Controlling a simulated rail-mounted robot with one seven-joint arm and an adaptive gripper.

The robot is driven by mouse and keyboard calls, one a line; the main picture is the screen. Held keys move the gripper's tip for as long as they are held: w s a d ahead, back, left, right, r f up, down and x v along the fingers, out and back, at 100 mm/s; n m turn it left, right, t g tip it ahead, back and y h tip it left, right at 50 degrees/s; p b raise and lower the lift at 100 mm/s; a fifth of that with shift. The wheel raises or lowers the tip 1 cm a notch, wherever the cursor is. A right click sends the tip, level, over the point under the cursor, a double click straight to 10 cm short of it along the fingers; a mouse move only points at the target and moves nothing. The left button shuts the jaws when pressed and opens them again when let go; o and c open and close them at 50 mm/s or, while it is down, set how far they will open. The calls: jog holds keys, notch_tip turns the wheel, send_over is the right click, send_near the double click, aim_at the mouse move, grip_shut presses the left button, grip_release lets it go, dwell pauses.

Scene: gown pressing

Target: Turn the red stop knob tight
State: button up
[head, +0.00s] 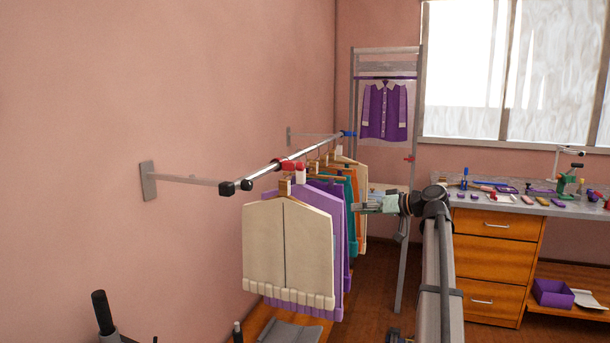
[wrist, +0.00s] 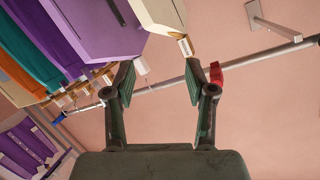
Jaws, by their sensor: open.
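The red stop knob (head: 287,165) sits on the metal clothes rail (head: 262,171), near its front end, just above the hangers. In the wrist view a red stop (wrist: 216,74) is on the rail, just beyond and beside the right finger. I cannot make out the knob apart from its collar. My gripper (head: 361,207) is to the right of the hanging gowns in the head view. In the wrist view my gripper (wrist: 160,80) has its two fingers wide apart with nothing between them; the rail passes behind the gap. Contact with the red stop cannot be told.
A cream gown (head: 265,245) and a purple gown (head: 337,225) hang close under the rail, with teal and orange ones behind. A blue stop (head: 348,133) is at the far end. A wall bracket (head: 195,180) holds the front end. A cluttered workbench (head: 530,207) stands right.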

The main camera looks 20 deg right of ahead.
notch_tip(320, 180, up, 12)
jog(key=a+n+y, duration=0.1)
jog(key=n+y, duration=0.3)
jog(key=n, duration=0.2)
jog(key=n+p, duration=0.1)
jog(key=p, duration=0.2)
send_near(304, 167)
jog(key=shift+y, duration=0.4)
jog(key=x, duration=0.9)
jog(key=shift+w+a+f, duration=0.2)
jog(key=shift+w+f, duration=0.05)
jog(key=shift+f, duration=0.05)
grip_shut()
